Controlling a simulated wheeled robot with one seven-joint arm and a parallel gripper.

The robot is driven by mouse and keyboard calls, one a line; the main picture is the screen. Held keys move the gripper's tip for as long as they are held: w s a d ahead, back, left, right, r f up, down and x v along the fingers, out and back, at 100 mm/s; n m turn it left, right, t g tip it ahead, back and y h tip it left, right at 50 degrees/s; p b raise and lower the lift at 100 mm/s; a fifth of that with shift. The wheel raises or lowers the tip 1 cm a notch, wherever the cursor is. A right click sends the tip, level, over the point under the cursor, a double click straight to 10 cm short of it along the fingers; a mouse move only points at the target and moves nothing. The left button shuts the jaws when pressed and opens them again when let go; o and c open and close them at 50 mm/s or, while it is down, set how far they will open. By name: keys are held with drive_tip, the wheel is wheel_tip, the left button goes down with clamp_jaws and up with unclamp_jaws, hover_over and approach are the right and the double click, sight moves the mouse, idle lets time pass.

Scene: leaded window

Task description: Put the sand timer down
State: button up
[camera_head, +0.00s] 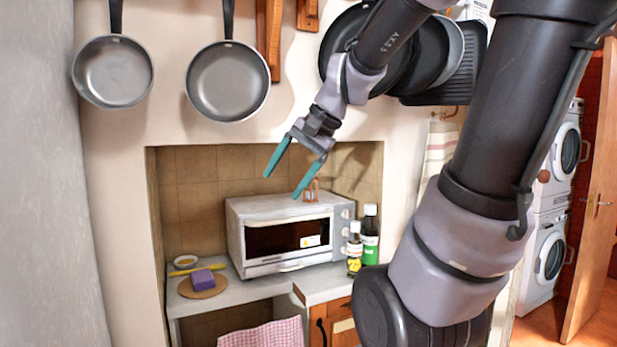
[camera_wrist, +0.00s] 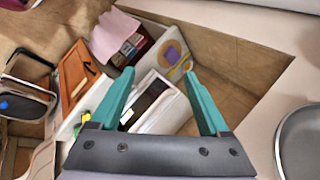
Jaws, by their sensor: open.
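The sand timer (camera_head: 312,190), a small brown wooden-framed thing, stands upright on top of the white microwave oven (camera_head: 262,208), near its right end. My gripper (camera_head: 282,185) is open and empty, its two teal fingers spread. It is in front of and above the oven's top, and the right fingertip appears close to the timer's left side in the picture. I cannot tell whether they touch. In the wrist view the open fingers (camera_wrist: 159,72) frame the oven (camera_wrist: 160,104) below; I cannot make out the timer there.
Two bottles (camera_head: 362,240) stand right of the oven. A purple sponge (camera_head: 202,278) lies on a round board (camera_head: 203,289) at the left of the counter. Pans (camera_head: 228,82) hang on the wall above, and the alcove's walls enclose the oven.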

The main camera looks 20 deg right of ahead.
drive_tip(key=s+d+n+t+h, duration=0.2)
drive_tip(key=s+n, duration=0.2)
drive_tip(key=s, duration=0.2)
drive_tip(key=shift+d+r+h, duration=0.2)
drive_tip(key=shift+r+h, duration=0.15)
drive_tip(key=shift+h, duration=0.05)
idle(0.7)
